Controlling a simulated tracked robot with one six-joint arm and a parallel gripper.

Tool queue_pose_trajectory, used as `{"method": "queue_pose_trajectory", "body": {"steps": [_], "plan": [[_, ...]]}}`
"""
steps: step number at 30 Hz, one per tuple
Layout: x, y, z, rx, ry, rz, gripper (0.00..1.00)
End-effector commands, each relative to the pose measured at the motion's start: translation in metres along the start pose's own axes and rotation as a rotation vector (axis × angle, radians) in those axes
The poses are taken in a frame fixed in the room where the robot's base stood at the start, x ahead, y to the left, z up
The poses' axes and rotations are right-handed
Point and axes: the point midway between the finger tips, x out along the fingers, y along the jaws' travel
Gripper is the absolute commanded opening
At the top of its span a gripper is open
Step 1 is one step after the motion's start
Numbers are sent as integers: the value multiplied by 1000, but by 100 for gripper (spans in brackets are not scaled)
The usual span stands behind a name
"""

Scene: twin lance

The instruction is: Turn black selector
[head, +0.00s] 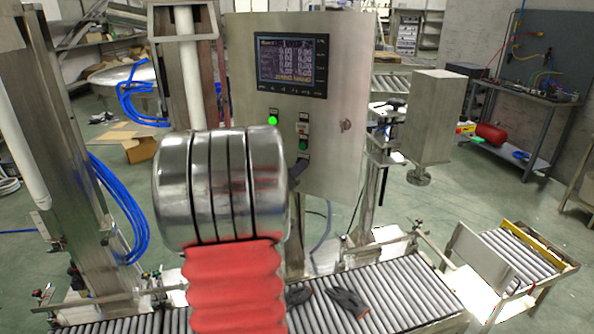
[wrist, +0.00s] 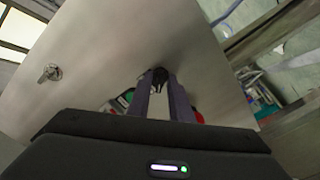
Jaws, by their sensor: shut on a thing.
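The black selector (wrist: 160,76) is a small dark knob on the steel cabinet face in the wrist view. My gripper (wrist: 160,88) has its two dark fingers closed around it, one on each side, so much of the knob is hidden. In the head view my gripper (head: 299,170) shows only as a dark shape at the cabinet's lower left, beside my silver and red arm. The selector cannot be made out there. The steel control cabinet (head: 343,110) carries a lit screen.
A glowing green button (head: 272,120) and another green button (head: 303,144) sit close above the gripper. A key-like latch (head: 346,126) is on the cabinet's right side. A roller conveyor (head: 400,290) runs below, with dark gloves (head: 348,301) on it.

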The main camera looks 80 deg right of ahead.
Motion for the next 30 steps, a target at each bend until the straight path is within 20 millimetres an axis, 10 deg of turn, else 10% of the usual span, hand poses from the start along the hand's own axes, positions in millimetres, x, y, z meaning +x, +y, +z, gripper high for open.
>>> {"method": "queue_pose_trajectory", "body": {"steps": [15, 16, 18, 30], "plan": [[0, -3, 0, -30, 1, -7, 0], [0, -3, 0, -30, 1, -7, 21], [0, -3, 0, -30, 1, -6, 25], [-6, -1, 0, -28, 1, -3, 26]]}}
